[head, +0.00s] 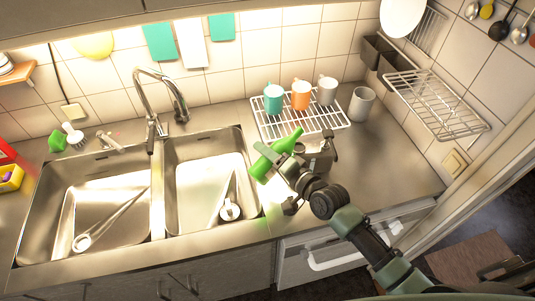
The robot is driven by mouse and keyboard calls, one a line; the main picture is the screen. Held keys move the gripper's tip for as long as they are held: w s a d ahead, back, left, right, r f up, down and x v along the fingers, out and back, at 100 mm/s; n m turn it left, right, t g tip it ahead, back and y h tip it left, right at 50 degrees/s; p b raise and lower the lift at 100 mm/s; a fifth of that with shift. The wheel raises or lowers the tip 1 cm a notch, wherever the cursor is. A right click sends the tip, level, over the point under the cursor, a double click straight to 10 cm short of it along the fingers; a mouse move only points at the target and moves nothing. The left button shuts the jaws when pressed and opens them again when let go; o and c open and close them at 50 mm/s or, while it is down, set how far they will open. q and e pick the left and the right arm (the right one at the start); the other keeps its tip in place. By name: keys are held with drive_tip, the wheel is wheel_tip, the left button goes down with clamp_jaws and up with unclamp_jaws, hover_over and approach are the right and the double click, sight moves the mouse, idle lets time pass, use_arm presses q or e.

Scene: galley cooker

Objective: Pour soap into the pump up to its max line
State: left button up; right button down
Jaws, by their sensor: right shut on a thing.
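A green bottle (263,167) is held tilted above the counter, just right of the right-hand sink basin. Its narrower end points up and to the right, its wide end down and to the left. My right gripper (286,168) is shut on the bottle and covers part of its middle. The soap pump cannot be made out for certain; a small grey round thing (299,148) shows partly hidden beside the bottle and gripper. No max line or liquid level can be read. My left gripper is not in view.
A wire rack (333,121) with teal, orange and white mugs stands behind the bottle; a grey cup (361,104) stands to its right. The double sink (157,205) with its tall tap (150,110) is at left. A wall rack (440,105) juts out at right. Counter (405,165) is clear there.

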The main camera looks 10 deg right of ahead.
drive_tip(key=shift+s+a+r+m+y+p, duration=0.1)
drive_tip(key=shift+a+r+m+y+p, duration=0.1)
drive_tip(key=shift+r+m+y+p, duration=0.3)
drive_tip(key=shift+a+m, duration=0.1)
drive_tip(key=shift+m, duration=0.4)
drive_tip(key=shift+s+m+g, duration=0.1)
drive_tip(key=shift+m+g, duration=0.2)
drive_tip(key=shift+r, duration=0.1)
idle(3.8)
drive_tip(key=shift+a+m, duration=0.1)
drive_tip(key=shift+m, duration=0.2)
idle(0.7)
drive_tip(key=shift+r+m, duration=0.3)
drive_tip(key=shift+r, duration=0.05)
idle(1.5)
